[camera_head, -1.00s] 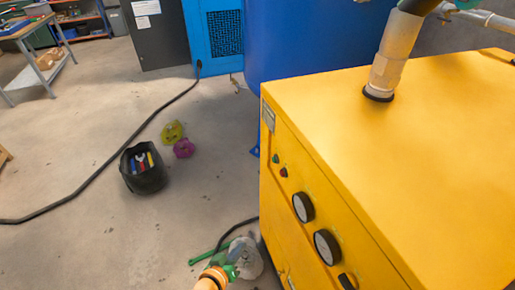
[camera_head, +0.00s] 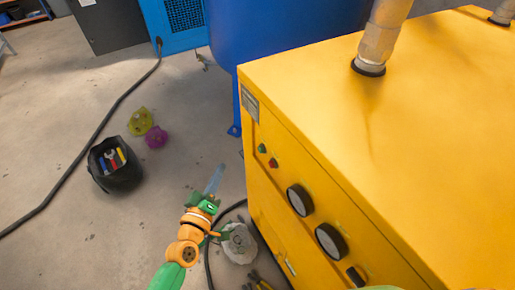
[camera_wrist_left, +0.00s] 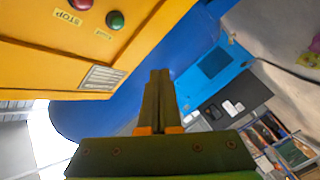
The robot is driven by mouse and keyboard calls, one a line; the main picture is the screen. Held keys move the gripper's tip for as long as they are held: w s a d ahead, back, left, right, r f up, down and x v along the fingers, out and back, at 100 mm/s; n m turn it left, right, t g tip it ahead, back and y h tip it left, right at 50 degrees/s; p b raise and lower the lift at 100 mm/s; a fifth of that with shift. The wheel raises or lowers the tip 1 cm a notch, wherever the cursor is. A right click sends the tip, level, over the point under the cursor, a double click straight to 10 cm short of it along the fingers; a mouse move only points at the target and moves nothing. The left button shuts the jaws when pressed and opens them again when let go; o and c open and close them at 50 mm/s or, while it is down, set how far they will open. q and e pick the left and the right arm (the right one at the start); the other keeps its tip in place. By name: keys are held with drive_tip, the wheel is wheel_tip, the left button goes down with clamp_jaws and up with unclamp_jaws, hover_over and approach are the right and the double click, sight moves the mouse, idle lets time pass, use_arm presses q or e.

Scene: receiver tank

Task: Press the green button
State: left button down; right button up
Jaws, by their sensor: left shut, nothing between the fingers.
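The green button (camera_head: 262,148) sits on the front face of the yellow cabinet (camera_head: 430,130), near its upper left corner. A red button (camera_head: 273,162) is just right of and below it. In the left wrist view the green button (camera_wrist_left: 115,20) is at the upper left, beside the red button (camera_wrist_left: 82,4) with a STOP label. My left gripper (camera_head: 215,178) is shut and empty, in front of the cabinet and apart from it, left of and lower than the green button in the picture. Its closed fingers (camera_wrist_left: 158,75) show in the wrist view. My right gripper is not in view.
A black tool bin (camera_head: 115,168), a yellow-green item (camera_head: 140,121) and a purple item (camera_head: 155,137) lie on the floor. A black cable (camera_head: 90,135) crosses the floor.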

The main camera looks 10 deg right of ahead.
sight(260, 150)
use_arm(q)
drive_tip(key=w+d+b, duration=0.1)
drive_tip(key=w+d, duration=0.2)
drive_tip(key=d, duration=0.5)
drive_tip(key=shift+w, duration=0.25)
idle(1.8)
